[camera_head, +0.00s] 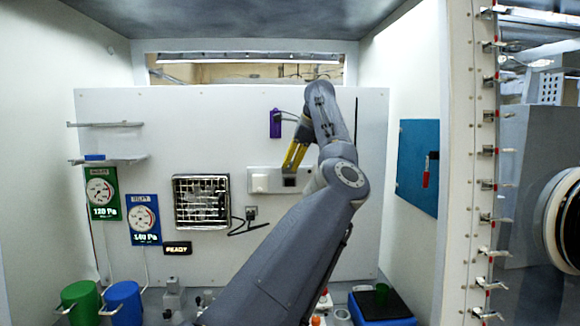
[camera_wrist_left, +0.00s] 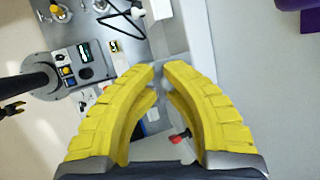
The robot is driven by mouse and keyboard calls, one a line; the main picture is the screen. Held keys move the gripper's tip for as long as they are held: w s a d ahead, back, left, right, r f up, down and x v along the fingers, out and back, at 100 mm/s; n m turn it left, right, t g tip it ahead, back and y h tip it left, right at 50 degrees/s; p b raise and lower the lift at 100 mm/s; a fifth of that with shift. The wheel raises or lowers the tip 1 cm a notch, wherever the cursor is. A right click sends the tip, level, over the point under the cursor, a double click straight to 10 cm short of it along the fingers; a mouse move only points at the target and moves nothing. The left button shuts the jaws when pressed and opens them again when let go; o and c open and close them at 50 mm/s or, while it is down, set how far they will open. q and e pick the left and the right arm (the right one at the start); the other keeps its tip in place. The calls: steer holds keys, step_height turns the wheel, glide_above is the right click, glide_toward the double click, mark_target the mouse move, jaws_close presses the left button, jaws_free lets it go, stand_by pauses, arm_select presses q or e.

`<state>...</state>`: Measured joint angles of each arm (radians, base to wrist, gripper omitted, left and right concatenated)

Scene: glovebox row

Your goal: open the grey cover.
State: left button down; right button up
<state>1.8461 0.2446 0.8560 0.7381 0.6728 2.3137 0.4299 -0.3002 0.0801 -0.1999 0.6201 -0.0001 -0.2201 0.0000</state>
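A pale grey panel (camera_head: 272,174) is mounted on the back wall. It carries a light, squarish cover-like piece (camera_head: 260,183) on its left and a dark square (camera_head: 289,182) to the right. I cannot tell for sure which part is the grey cover. My left gripper (camera_head: 290,170), with yellow fingers, is in front of the panel's right part, pointing down, and partly hides it. In the left wrist view, the fingertips (camera_wrist_left: 160,66) are close together with a narrow gap and nothing clearly held between them. Contact with the panel cannot be told. My right gripper is not in view.
A purple holder (camera_head: 275,123) is on the wall above the panel. A fan grille (camera_head: 201,202) and a black plug with cable (camera_head: 251,213) are to the left and below. A blue board (camera_head: 417,167) is on the right wall. Green (camera_head: 80,303) and blue (camera_head: 123,303) containers stand low left.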

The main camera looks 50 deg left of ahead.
arm_select(q)
steer(key=shift+w+f, duration=0.15)
stand_by(0.4)
steer(key=c, duration=1.7)
jaws_free()
steer(key=shift+w+a, duration=0.1)
steer(key=shift+w, duration=0.05)
steer(key=o, duration=0.3)
steer(key=w+d+r, duration=0.1)
steer(key=d, duration=0.3)
steer(key=w+d+r, duration=0.1)
steer(key=d+r, duration=0.1)
steer(key=d, duration=0.3)
steer(key=w+d+r, duration=0.1)
steer(key=w+d, duration=0.1)
steer(key=d, duration=0.2)
steer(key=shift+w+d+r, duration=0.1)
steer(key=shift+d+r, duration=0.15)
steer(key=shift+r, duration=0.05)
